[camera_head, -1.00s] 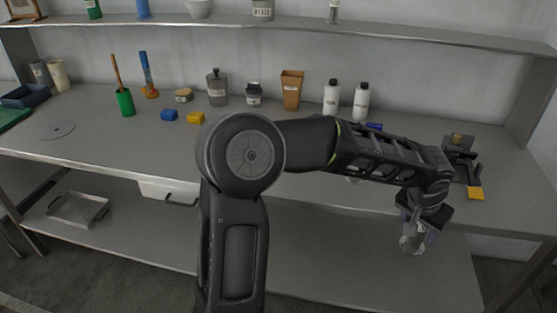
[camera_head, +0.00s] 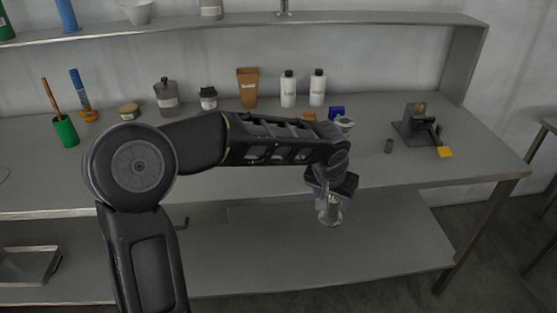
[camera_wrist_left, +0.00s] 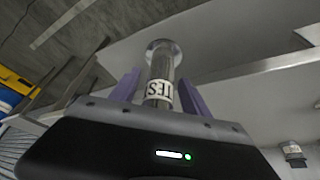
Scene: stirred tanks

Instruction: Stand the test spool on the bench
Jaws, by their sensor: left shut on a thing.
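My left gripper (camera_head: 332,197) is shut on the test spool (camera_head: 329,215), a metal cylinder with a wider round flange. In the left wrist view the spool (camera_wrist_left: 163,68) sits between the purple fingers, and its white label reads "TES". In the head view the gripper points down and the spool shows in front of the bench's front edge, apart from the bench top. The bench (camera_head: 395,172) is a long grey table. The fingers cover part of the spool. My right gripper is not in view.
The bench's front right is mostly clear. A lower shelf (camera_head: 270,262) runs beneath.

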